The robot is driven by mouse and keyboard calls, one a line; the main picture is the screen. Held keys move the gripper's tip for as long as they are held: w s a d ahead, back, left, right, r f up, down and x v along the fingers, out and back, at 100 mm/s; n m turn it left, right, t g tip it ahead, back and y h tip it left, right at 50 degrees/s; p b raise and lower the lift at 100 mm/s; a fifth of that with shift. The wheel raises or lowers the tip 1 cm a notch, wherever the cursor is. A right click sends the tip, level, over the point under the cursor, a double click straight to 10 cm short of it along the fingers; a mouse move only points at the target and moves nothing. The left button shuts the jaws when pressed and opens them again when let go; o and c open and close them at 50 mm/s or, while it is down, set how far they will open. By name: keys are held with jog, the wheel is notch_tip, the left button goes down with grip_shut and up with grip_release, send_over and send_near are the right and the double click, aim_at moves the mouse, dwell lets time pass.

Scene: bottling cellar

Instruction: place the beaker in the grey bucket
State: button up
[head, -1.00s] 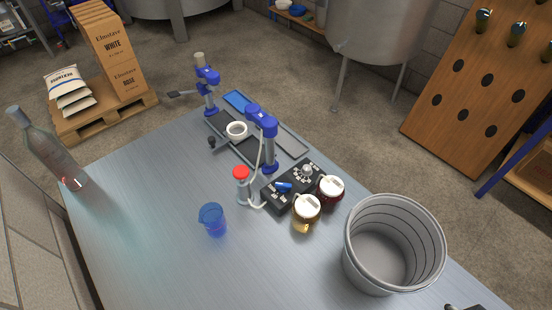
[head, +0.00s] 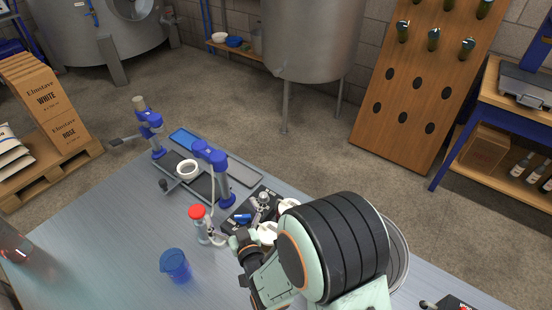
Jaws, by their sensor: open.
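The blue translucent beaker (head: 177,266) stands upright on the metal table in the head view, at the lower left of centre. The grey bucket (head: 398,256) is at the right of the table; my arm hides most of it, and only its right rim and wall show. My gripper (head: 256,279) is open, to the right of the beaker and apart from it. Its fingertips are partly hidden by my own arm.
A large bottle (head: 14,245) stands at the left edge. The table left of the beaker is clear.

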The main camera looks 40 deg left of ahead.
aim_at(178, 269)
jog(key=s+f+n+g, duration=0.1)
jog(key=s+f, duration=0.2)
jog(key=s, duration=0.1)
jog(key=s+a+f+n+g, duration=0.1)
jog(key=s+f+g, duration=0.1)
jog(key=s+f, duration=0.2)
jog(key=s+f+g+h, duration=0.1)
jog(key=s+f+g, duration=0.1)
jog(key=s, duration=0.3)
jog(key=shift+s+a+f+n, duration=0.15)
jog(key=shift+a+f+n, duration=0.05)
jog(key=shift+f, duration=0.2)
jog(key=shift+s+a+f+n, duration=0.15)
jog(key=shift+f+n, duration=0.05)
jog(key=shift+f, duration=0.15)
jog(key=x, duration=0.4)
jog(key=s+x, duration=0.1)
jog(key=x, duration=0.1)
jog(key=shift+w+a, duration=0.15)
jog(key=shift+a, duration=0.35)
jog(key=c, duration=1.3)
